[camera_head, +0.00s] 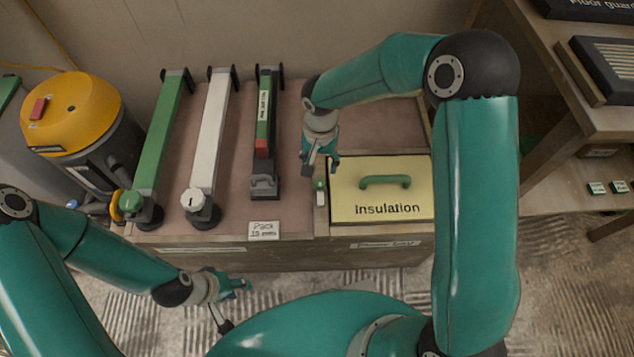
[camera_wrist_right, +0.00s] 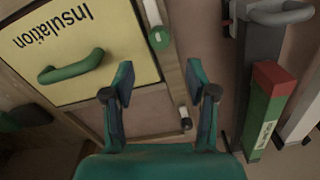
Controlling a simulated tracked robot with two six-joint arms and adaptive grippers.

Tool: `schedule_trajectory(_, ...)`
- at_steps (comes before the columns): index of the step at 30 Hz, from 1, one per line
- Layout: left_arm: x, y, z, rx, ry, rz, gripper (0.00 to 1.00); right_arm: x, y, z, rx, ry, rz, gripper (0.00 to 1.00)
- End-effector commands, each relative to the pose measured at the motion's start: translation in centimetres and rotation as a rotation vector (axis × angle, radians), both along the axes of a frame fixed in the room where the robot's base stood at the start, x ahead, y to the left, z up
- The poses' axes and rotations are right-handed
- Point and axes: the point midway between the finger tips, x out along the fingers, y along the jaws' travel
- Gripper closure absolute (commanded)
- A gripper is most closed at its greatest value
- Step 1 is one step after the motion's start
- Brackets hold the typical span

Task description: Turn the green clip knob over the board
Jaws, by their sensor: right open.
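The green clip knob (camera_head: 319,184) sits with its white body (camera_head: 320,198) on the wooden divider along the left edge of the yellow Insulation board (camera_head: 345,207). It lies along that edge, beside the board. In the right wrist view the green knob (camera_wrist_right: 158,38) is ahead of the fingertips, beside the board (camera_wrist_right: 110,50). My right gripper (camera_head: 321,170) is open and empty, pointing down just behind the knob and apart from it. My left gripper (camera_head: 236,304) is open and empty in front of the bench.
A green handle (camera_head: 386,181) stands up from the board. A second small pale clip (camera_wrist_right: 185,118) is on the divider. Long green (camera_head: 165,135) and white (camera_head: 211,130) tools lie to the left, beside a yellow-topped vacuum (camera_head: 75,110). A shelf stands right.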

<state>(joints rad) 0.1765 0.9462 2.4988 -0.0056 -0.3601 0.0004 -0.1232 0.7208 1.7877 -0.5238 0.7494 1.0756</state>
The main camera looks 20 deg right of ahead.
Motion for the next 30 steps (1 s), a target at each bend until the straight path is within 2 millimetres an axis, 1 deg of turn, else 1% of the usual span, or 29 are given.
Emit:
schedule_trajectory(1, 0.0, 0.0, -0.6, 0.000, 0.000, 0.000, 0.60, -0.1, 0.0, -1.6, -0.001, 0.004, 0.001, 0.43)
schedule_trajectory(6, 0.0, 0.0, -1.6, 0.000, 0.000, 0.000, 0.60, -0.1, 0.0, -5.1, -0.001, 0.003, 0.001, 0.43)
schedule_trajectory(9, 0.0, 0.0, -2.0, 0.000, 0.000, 0.000, 0.60, -0.1, 0.0, -6.7, 0.000, 0.002, 0.001, 0.43)
schedule_trajectory(12, 0.0, 0.0, -2.3, 0.000, 0.000, 0.000, 0.60, 0.0, 0.0, -7.8, 0.000, 0.001, 0.001, 0.43)
schedule_trajectory(15, 0.0, 0.0, -2.4, 0.000, 0.000, 0.000, 0.60, 0.0, 0.0, -8.5, 0.000, 0.000, 0.002, 0.43)
schedule_trajectory(18, 0.0, 0.0, -2.5, 0.000, 0.000, 0.000, 0.60, 0.0, 0.0, -8.8, 0.001, -0.001, 0.002, 0.43)
schedule_trajectory(26, 0.0, 0.0, -2.5, 0.000, 0.001, 0.000, 0.60, 0.0, 0.0, -8.8, 0.001, -0.001, 0.002, 0.43)
schedule_trajectory(29, 0.0, 0.0, -2.4, 0.000, 0.000, 0.000, 0.60, 0.0, 0.0, -8.8, 0.001, -0.001, 0.002, 0.58)
schedule_trajectory(30, 0.0, 0.0, -2.5, 0.000, 0.000, 0.000, 0.60, 0.0, 0.0, -8.8, 0.001, -0.001, 0.002, 0.64)
